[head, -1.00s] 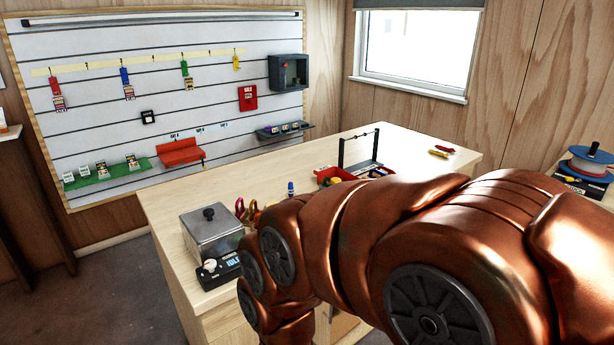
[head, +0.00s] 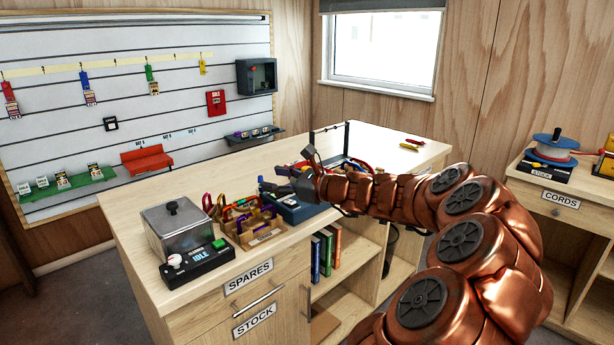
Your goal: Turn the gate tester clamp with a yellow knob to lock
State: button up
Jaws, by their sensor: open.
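My gripper (head: 277,178) is open and empty over the middle of the wooden bench, at the end of my copper arm. Its fingers point left, just above a blue box-like device (head: 299,212). I cannot tell whether they touch it. The gripper hides much of the device's top. I cannot make out a clamp or a yellow knob on it, so I cannot confirm that it is the gate tester. A black unit marked IDLE (head: 198,259) stands at the bench's front left, with a white knob and a green button.
A wooden divided tray (head: 252,236) with coloured carabiners lies left of the blue device. A black upright frame (head: 347,143) stands behind my gripper. The bench's far right is mostly clear.

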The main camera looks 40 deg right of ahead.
jog(key=s+d+f+m+t+h, duration=0.1)
jog(key=s+d+m+h, duration=0.15)
jog(key=d, duration=0.45)
jog(key=s+d+f+m+t+h, duration=0.1)
jog(key=d+f+m+h, duration=0.2)
jog(key=d, duration=0.4)
jog(key=shift+m+y, duration=0.25)
jog(key=shift+m, duration=0.2)
jog(key=shift+w+a+r, duration=0.1)
jog(key=shift+w+r, duration=0.15)
jog(key=shift+w, duration=0.95)
jog(key=shift+w+d+r, duration=0.1)
jog(key=shift+w+r, duration=0.2)
jog(key=shift+w, duration=0.95)
jog(key=shift+w+a+r, duration=0.1)
jog(key=shift+w+r, duration=0.15)
jog(key=shift+w, duration=0.95)
jog(key=shift+c, duration=0.4)
grip_shut()
